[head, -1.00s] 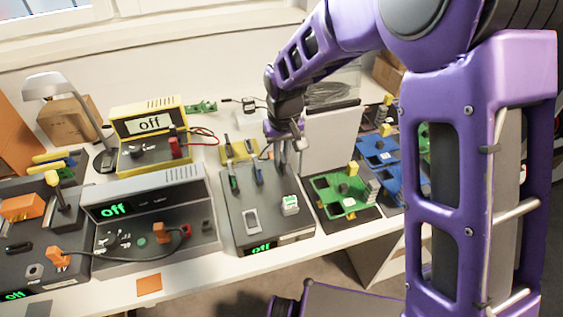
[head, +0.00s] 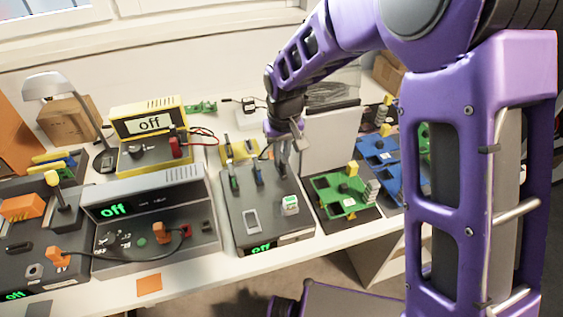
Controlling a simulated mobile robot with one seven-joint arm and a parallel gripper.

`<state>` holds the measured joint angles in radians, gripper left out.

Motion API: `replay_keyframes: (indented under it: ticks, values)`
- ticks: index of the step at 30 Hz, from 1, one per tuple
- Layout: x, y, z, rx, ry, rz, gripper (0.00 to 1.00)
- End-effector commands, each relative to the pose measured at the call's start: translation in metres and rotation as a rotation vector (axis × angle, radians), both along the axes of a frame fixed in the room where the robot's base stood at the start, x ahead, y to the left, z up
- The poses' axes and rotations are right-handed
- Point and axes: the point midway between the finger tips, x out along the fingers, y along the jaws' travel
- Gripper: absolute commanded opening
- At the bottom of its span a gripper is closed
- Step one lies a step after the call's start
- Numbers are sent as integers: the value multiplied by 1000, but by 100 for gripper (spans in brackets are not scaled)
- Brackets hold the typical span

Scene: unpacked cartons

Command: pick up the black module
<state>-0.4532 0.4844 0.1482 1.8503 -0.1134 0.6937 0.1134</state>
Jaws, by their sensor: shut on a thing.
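My gripper (head: 284,153) points down over the back right part of a dark grey device (head: 272,218) with a green "off" display. It is shut on a small dark thing (head: 283,168), which looks like the black module. The fingers and the wrist hide most of it, and I cannot tell whether it is clear of the device's top. A light grey rectangular part and a white-and-green block (head: 290,205) sit on the device in front of my gripper.
A white panel (head: 330,140) stands close on the right. Green (head: 335,205) and blue (head: 405,185) circuit boards lie right of the device. Grey (head: 205,235) and yellow (head: 150,105) instruments with cables stand left. A yellow holder with tools (head: 240,150) is just left of my gripper.

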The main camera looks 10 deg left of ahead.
Motion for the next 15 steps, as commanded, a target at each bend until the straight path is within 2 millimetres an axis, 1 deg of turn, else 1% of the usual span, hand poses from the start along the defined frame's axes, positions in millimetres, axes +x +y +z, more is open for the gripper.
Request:
replay_keyframes:
  ticks: [11, 14, 15]
  values:
    - [0, 0, 1, 1, -1, 0, 0]
    - [0, 0, 9, 1, -2, 0, 0]
    - [1, 0, 14, 2, -3, 0, 0]
